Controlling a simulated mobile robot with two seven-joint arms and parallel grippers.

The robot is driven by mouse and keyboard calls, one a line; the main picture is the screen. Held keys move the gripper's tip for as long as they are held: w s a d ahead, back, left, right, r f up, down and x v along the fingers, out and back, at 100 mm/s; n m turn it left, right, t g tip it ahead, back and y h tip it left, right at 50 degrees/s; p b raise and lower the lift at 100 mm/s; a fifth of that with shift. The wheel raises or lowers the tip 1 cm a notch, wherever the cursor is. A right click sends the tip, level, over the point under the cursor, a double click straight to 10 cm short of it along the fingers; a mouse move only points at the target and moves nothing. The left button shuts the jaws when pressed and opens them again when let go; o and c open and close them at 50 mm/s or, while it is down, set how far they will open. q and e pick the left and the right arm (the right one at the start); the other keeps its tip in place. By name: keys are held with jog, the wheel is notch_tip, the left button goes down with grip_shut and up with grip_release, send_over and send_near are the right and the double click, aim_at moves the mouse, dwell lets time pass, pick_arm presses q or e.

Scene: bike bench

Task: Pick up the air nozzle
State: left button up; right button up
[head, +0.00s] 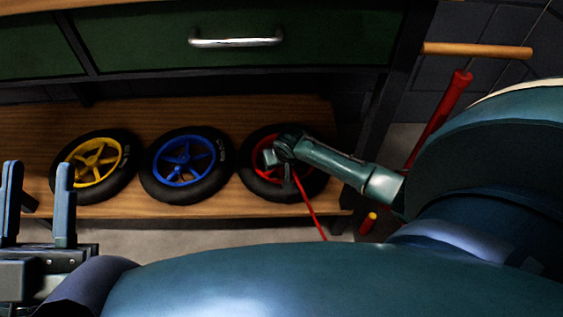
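A thin red hose (311,209) runs down and right from the hub area of the red-spoked wheel (262,178) on the lower shelf. I cannot make out the air nozzle for certain; the upper end of the hose meets the tip of my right arm. My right gripper (275,155) is small and dark over that wheel, at the hose's upper end. Its fingers are too unclear to tell whether they are open or shut on something. My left gripper (38,170) is at the far left, its two fingers pointing up, apart and empty, well away from the hose.
A yellow-spoked wheel (97,162) and a blue-spoked wheel (183,168) also lie on the wooden shelf (170,113). Green drawers with a metal handle (236,42) are above. A red pump (440,114) with a wooden handle (478,49) leans at right.

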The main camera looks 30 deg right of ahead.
grip_shut()
dwell(0.7)
